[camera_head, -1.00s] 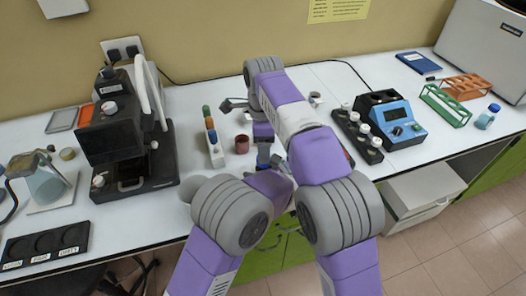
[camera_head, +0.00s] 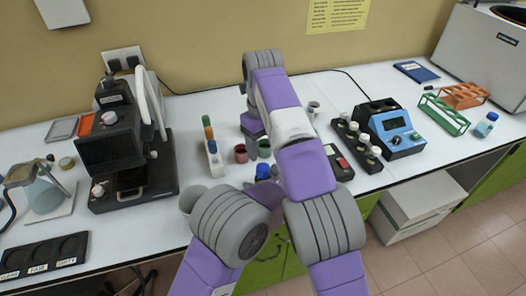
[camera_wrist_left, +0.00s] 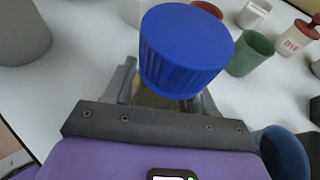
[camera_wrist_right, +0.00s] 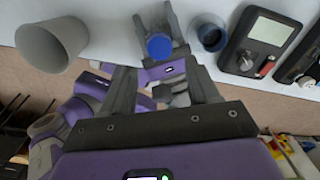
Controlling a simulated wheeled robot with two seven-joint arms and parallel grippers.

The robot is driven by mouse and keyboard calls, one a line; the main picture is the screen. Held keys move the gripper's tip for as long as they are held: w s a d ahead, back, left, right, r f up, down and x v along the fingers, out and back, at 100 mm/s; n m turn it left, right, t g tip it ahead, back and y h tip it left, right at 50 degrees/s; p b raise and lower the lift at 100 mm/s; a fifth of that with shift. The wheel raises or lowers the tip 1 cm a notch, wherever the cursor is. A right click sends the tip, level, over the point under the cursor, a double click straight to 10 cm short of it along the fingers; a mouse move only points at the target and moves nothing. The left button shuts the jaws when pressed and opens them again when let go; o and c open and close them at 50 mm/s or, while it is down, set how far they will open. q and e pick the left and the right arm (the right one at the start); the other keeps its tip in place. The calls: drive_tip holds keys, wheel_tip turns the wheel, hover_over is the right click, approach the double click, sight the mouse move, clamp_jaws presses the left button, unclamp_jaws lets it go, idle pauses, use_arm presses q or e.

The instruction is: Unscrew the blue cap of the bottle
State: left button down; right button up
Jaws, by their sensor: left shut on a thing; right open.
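The bottle's ribbed blue cap (camera_wrist_left: 183,52) stands large in the left wrist view, with a little of the bottle (camera_wrist_left: 155,98) showing below it. My left gripper (camera_wrist_left: 166,95) is shut on the bottle below the cap. The cap also shows from above in the right wrist view (camera_wrist_right: 159,46), between the left gripper's fingers. My right gripper (camera_wrist_right: 158,72) is open and empty. Its fingers point toward the cap with a gap left between.
A grey cup (camera_wrist_right: 48,45) stands left of the bottle, a dark blue cup (camera_wrist_right: 210,35) close to its right. A black meter (camera_head: 338,162) is farther right.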

sight(263, 167)
drive_tip(key=shift+f, duration=3.8)
drive_tip(key=c, duration=1.1)
drive_tip(key=n, duration=1)
drive_tip(key=o, duration=1.2)
drive_tip(key=shift+r, duration=0.1)
